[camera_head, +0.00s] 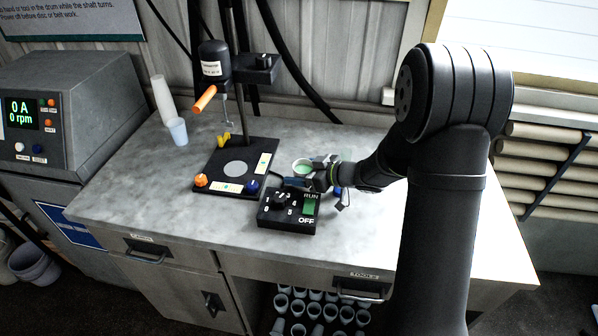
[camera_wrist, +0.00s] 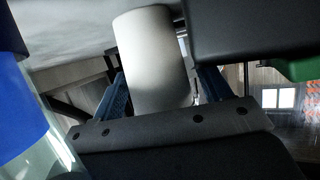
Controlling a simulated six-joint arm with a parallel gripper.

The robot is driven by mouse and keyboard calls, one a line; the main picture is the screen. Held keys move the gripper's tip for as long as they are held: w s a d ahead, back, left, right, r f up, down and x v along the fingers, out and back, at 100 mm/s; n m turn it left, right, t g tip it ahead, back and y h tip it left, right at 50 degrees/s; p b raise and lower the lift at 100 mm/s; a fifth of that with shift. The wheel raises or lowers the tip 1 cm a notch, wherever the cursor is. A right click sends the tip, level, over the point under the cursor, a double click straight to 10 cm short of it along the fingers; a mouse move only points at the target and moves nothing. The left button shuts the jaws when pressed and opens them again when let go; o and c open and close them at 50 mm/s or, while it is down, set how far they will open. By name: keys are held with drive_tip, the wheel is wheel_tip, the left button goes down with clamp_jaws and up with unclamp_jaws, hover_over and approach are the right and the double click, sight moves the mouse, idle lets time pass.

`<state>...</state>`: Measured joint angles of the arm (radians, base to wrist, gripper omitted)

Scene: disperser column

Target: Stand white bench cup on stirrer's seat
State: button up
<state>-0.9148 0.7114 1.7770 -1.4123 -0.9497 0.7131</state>
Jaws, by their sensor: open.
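The white bench cup (camera_head: 300,170), with green contents, stands on the grey worktop just behind the black control box. In the wrist view the white cup (camera_wrist: 155,55) stands between my two blue fingers, which are open. My gripper (camera_head: 322,174) reaches in from the right at the cup; whether a finger touches it I cannot tell. The stirrer (camera_head: 213,63) stands at the left, its orange-tipped handle and shaft above a black base plate. The seat (camera_head: 236,168) is a bare grey disc on that plate.
The control box (camera_head: 288,207), with a dial and green RUN switch, sits in front of the cup. Yellow clips (camera_head: 224,139) lie at the back of the base plate. A tall white cup stack (camera_head: 162,100) and a pale blue cup (camera_head: 178,131) stand behind left.

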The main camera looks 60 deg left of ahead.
drive_tip(key=v, duration=1)
drive_tip(key=shift+o, duration=0.4)
drive_tip(key=shift+w+d+r, duration=0.2)
drive_tip(key=shift+d, duration=0.3)
drive_tip(key=s+v, duration=0.1)
drive_tip(key=v, duration=0.4)
drive_tip(key=x, duration=1)
drive_tip(key=shift+a+r, duration=0.15)
drive_tip(key=shift+a, duration=0.4)
drive_tip(key=shift+w+x, duration=0.15)
drive_tip(key=shift+x, duration=1.3)
drive_tip(key=shift+w+x, duration=0.1)
drive_tip(key=shift+x, duration=1.4)
drive_tip(key=shift+r, duration=0.1)
drive_tip(key=c, duration=1.2)
drive_tip(key=shift+o, duration=0.2)
